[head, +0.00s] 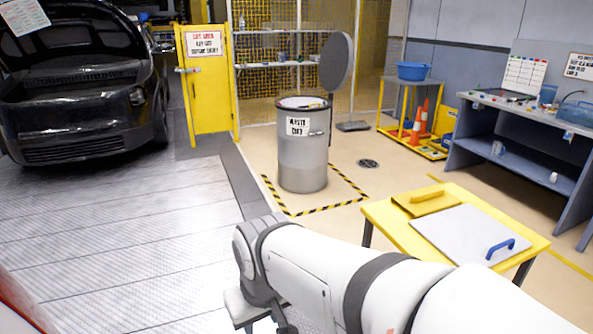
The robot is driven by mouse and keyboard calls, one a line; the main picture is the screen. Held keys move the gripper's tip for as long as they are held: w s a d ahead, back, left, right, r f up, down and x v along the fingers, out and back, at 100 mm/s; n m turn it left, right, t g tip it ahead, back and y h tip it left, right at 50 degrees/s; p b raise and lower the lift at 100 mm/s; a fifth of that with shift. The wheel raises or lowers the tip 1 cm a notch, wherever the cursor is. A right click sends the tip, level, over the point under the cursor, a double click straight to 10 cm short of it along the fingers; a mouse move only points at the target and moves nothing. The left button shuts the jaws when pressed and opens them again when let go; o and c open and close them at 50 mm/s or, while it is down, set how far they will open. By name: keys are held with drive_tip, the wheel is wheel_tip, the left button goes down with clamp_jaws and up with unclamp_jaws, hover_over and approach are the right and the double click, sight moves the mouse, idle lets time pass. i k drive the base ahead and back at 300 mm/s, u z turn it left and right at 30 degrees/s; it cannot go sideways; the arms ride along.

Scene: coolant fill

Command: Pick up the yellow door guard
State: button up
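A flat yellow piece with a raised yellow bar handle, which looks like the door guard (431,203), lies on the yellow table (379,212) at the right. It lies near the table's far edge, beside a grey panel with a blue handle. My white arm crosses the bottom of the head view, in front of the table. Its end bends down at the bottom centre, to the left of the table and well apart from the yellow piece. My gripper is cut off by the lower edge, so its fingertips are hidden.
The grey panel (462,232) covers much of the table. A grey waste drum (302,165) with its lid raised stands inside striped floor tape. A yellow gate (209,100) and a black car (80,95) with its hood up stand left. A blue-grey workbench (530,165) stands right.

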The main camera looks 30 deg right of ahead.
sight(421, 202)
drive_tip(key=i, duration=2.45)
drive_tip(key=z, duration=3.25)
drive_tip(key=i, duration=1)
